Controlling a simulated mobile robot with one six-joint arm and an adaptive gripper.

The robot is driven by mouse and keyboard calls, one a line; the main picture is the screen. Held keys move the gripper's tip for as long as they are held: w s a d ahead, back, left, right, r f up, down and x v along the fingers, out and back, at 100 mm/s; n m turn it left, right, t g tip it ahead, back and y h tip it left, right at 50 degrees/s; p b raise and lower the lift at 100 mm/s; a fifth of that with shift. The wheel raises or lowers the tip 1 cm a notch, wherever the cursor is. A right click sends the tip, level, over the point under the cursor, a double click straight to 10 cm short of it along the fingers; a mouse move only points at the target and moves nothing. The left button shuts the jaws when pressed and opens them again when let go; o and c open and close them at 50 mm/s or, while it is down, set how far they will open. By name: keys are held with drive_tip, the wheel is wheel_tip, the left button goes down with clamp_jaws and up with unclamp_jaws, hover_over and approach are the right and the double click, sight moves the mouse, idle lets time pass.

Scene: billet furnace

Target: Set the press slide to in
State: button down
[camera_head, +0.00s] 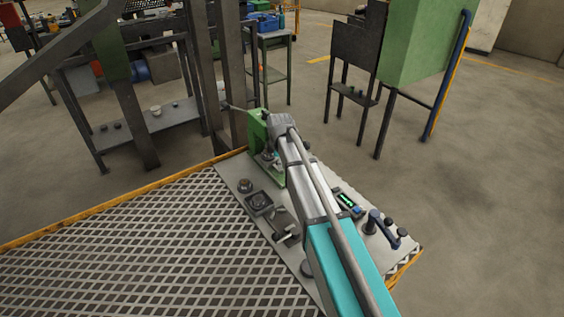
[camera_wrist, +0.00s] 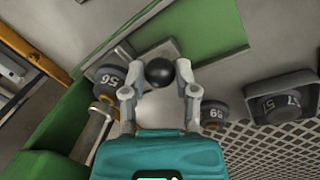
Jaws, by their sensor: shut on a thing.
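A round black ball knob (camera_wrist: 160,72) sits between the two fingertips of my gripper (camera_wrist: 160,86) in the wrist view. The gripper is shut on this knob. Behind the knob is a flat grey metal plate (camera_wrist: 150,52) beside green housing (camera_wrist: 215,28); this looks like the press slide, but I cannot tell its position. In the head view, my gripper (camera_head: 270,157) reaches the green unit (camera_head: 259,130) at the far end of the grey panel, and my arm hides part of it.
A dark knob marked 56 (camera_wrist: 108,80) and one marked 59 (camera_wrist: 214,114) flank the fingers closely. Another numbered knob (camera_wrist: 279,104) stands to the right. Grating (camera_head: 150,225) lies left.

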drive_tip(key=shift+w+a, duration=0.2)
drive_tip(key=shift+w, duration=0.15)
drive_tip(key=shift+c, duration=1.9)
unclamp_jaws()
drive_tip(key=shift+s, duration=0.1)
